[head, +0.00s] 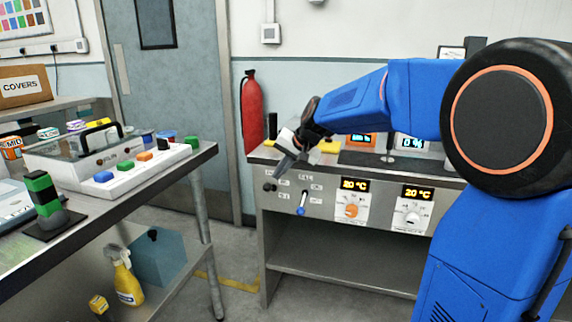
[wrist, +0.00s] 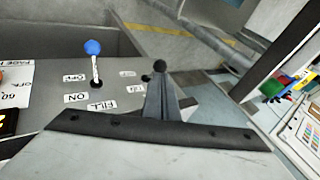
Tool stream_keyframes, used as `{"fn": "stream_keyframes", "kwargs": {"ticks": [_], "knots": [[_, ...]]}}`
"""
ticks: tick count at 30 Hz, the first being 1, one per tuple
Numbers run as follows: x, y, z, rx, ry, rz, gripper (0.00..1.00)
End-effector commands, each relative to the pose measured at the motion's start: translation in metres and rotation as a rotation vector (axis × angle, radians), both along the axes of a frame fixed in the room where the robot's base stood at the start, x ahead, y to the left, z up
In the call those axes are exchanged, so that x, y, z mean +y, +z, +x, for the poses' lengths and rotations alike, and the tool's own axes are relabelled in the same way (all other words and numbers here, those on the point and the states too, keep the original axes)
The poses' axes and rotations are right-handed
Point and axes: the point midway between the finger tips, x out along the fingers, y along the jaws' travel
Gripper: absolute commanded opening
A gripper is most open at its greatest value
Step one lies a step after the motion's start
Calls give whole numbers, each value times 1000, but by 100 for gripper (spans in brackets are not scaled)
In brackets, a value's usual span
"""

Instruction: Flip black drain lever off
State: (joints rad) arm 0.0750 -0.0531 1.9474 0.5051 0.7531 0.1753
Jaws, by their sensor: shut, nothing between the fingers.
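The black drain lever (head: 268,187) is a small black knob on the left of the bench's front panel. In the wrist view its black ball (wrist: 160,66) shows just past my fingertips, partly hidden by them. My gripper (head: 281,172) is shut and empty, pointing down at the panel, close above and to the right of the black lever in the head view. In the wrist view the shut fingers (wrist: 160,92) line up with the ball; I cannot tell whether they touch. The lever's shaft and exact tilt are mostly hidden.
A blue-knobbed lever (wrist: 93,47) stands beside it, between ON, OFF and FILL labels; it also shows in the head view (head: 301,208). Two dials with 20 °C displays (head: 352,203) are to its right. A side table (head: 165,172) stands at left, with open floor between.

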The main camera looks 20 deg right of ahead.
Motion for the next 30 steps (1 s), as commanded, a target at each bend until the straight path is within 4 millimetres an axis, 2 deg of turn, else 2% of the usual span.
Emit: {"fn": "stream_keyframes", "kwargs": {"ticks": [3,10,30], "knots": [[6,-16,10,2,0,0,0],[13,-35,22,1,0,1,0],[15,-41,24,-18,0,-13,0]]}}
